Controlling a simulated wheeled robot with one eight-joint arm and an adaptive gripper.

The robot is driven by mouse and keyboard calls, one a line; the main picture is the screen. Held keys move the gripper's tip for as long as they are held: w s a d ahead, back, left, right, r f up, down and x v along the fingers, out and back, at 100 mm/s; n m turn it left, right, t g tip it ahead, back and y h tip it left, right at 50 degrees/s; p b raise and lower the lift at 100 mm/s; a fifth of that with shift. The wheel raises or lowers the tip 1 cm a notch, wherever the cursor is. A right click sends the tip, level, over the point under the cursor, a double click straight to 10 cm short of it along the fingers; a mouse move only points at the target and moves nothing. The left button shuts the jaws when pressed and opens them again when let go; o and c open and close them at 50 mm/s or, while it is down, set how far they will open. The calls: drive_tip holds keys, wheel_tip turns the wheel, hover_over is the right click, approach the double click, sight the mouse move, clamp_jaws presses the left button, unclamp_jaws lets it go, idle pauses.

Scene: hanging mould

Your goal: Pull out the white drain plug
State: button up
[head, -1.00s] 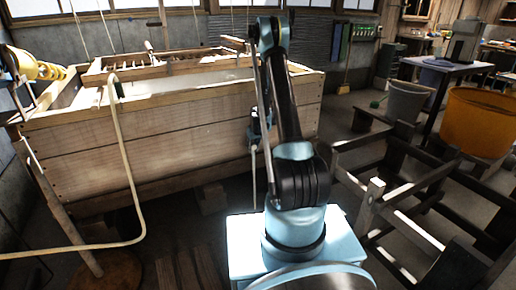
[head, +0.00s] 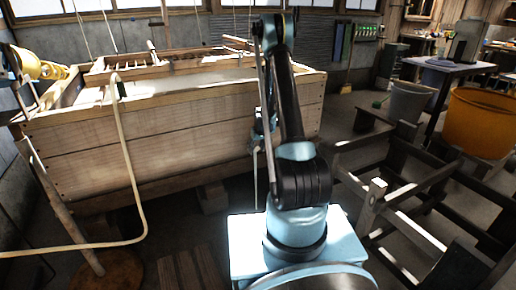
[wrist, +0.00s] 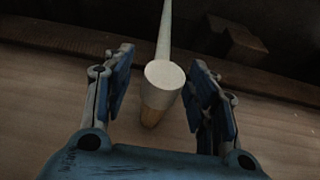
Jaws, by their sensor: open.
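The white drain plug (wrist: 164,74) shows in the wrist view as a pale round end. A tan, wood-coloured part lies just below it, and a pale rod or pipe (wrist: 165,30) runs up behind it. My gripper (wrist: 162,62) is open, with one blue finger on each side of the plug and visible gaps between. I cannot tell how deep the plug sits between the fingers. In the head view my gripper (head: 264,137) is beside the wooden vat's (head: 150,148) right front, partly hidden by my arm. The plug cannot be made out there.
A pale hose (head: 127,160) hangs over the vat's front and runs to the floor at left. A dark wooden frame (head: 400,205) stands at right. An orange tub (head: 485,122) and a grey bucket (head: 408,102) are behind it. A wooden block (wrist: 232,38) shows beyond the fingers.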

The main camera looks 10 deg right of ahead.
drive_tip(key=s+d+r, duration=0.1)
drive_tip(key=s+r, duration=0.6)
drive_tip(key=r, duration=0.5)
drive_tip(key=s+r, duration=0.7)
drive_tip(key=r, duration=0.4)
drive_tip(key=s+r+m, duration=0.2)
drive_tip(key=s+r, duration=0.5)
drive_tip(key=s, duration=0.6)
drive_tip(key=s+f, duration=0.2)
drive_tip(key=s, duration=1.1)
drive_tip(key=s+d+f+m+g+h, duration=0.1)
drive_tip(key=s, duration=1.1)
drive_tip(key=shift+s+f, duration=0.35)
drive_tip(key=shift+f, duration=0.05)
